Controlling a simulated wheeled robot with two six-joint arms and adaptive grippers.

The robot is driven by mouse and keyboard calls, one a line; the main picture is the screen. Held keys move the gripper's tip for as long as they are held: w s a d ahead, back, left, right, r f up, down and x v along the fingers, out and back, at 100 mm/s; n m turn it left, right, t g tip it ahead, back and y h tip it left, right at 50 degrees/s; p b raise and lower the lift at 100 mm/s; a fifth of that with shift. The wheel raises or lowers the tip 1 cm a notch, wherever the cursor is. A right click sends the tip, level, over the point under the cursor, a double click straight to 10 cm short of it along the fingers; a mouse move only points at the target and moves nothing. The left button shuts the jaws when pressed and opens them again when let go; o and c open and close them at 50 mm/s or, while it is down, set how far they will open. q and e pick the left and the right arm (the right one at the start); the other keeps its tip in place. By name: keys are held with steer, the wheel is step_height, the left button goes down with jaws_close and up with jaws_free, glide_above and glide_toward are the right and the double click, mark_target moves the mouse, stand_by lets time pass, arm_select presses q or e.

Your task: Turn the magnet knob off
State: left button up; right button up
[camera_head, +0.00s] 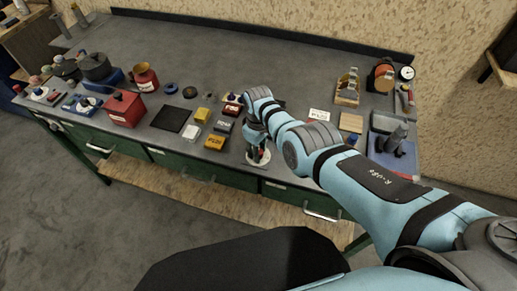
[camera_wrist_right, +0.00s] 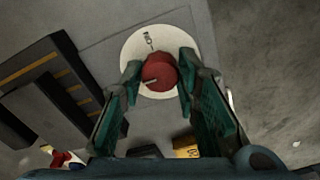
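The magnet knob (camera_wrist_right: 159,72) is red and round with a pale pointer line, on a white round dial plate (camera_wrist_right: 196,38) marked "ON" in the right wrist view. My right gripper (camera_wrist_right: 158,77) has its two green-padded fingers on either side of the knob; whether both pads touch it is hard to tell. In the head view my right gripper (camera_head: 257,146) points down at the white dial (camera_head: 254,160) near the bench's front edge, and the knob there is mostly hidden. My left gripper does not show.
The grey workbench (camera_head: 225,175) holds several small boxes, a red box (camera_head: 125,107), a black plate (camera_head: 170,118) and a yellow box (camera_head: 214,142) left of the gripper. A wooden caddy (camera_head: 347,90) and blue tray (camera_head: 391,153) stand at the right.

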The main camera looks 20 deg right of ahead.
steer(key=o, duration=0.3)
step_height(320, 180, up, 12)
stand_by(0.4)
